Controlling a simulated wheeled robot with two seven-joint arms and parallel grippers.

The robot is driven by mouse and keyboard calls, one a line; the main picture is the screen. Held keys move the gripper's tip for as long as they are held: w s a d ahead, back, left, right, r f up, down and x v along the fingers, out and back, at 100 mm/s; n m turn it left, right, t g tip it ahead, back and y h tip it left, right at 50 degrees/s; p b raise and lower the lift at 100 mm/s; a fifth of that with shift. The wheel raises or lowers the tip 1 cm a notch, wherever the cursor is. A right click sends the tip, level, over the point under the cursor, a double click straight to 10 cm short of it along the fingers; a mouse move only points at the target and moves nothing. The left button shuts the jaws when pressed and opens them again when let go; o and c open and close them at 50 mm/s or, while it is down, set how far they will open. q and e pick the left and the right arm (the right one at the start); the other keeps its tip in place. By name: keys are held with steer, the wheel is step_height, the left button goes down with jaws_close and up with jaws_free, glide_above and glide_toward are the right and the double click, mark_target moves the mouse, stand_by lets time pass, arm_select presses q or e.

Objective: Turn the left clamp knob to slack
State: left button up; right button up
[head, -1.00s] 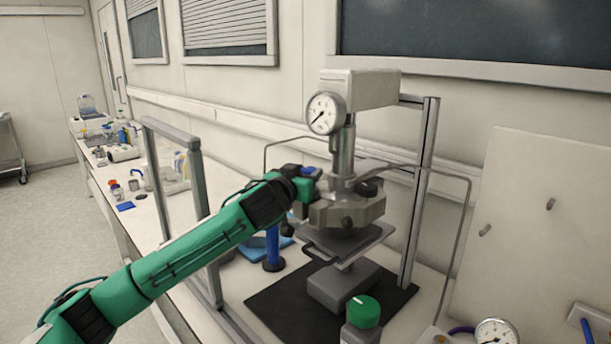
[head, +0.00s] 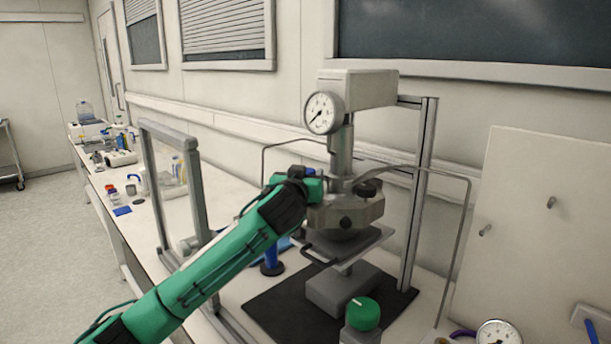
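The pressure reactor (head: 345,212) stands in a grey frame on the bench, with a round gauge (head: 323,112) near its top. A dark clamp knob (head: 367,188) shows on the right of the reactor's head, and another dark knob (head: 346,223) on its front. My green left arm reaches in from the lower left. My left gripper (head: 314,180) is at the left side of the reactor head, mostly hidden behind its own wrist. Its fingers and the left clamp knob are hidden there, so I cannot tell whether it grips the knob. My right gripper is out of view.
A grey upright frame (head: 160,195) stands left of the reactor. A green-capped item (head: 363,314) and a second gauge (head: 497,333) are at the front. A pale panel with pegs (head: 540,215) stands at right. Several containers line the far bench.

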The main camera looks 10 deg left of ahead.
arm_select(q)
steer(key=shift+s+f, duration=0.1)
steer(key=shift+s, duration=0.55)
steer(key=s+b, duration=0.1)
steer(key=s, duration=1.1)
steer(key=shift+s+b, duration=0.25)
steer(key=shift+b, duration=0.1)
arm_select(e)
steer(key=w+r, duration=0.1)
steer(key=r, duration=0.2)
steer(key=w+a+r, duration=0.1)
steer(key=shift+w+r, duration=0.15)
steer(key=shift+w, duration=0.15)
arm_select(q)
steer(key=shift+a, duration=0.15)
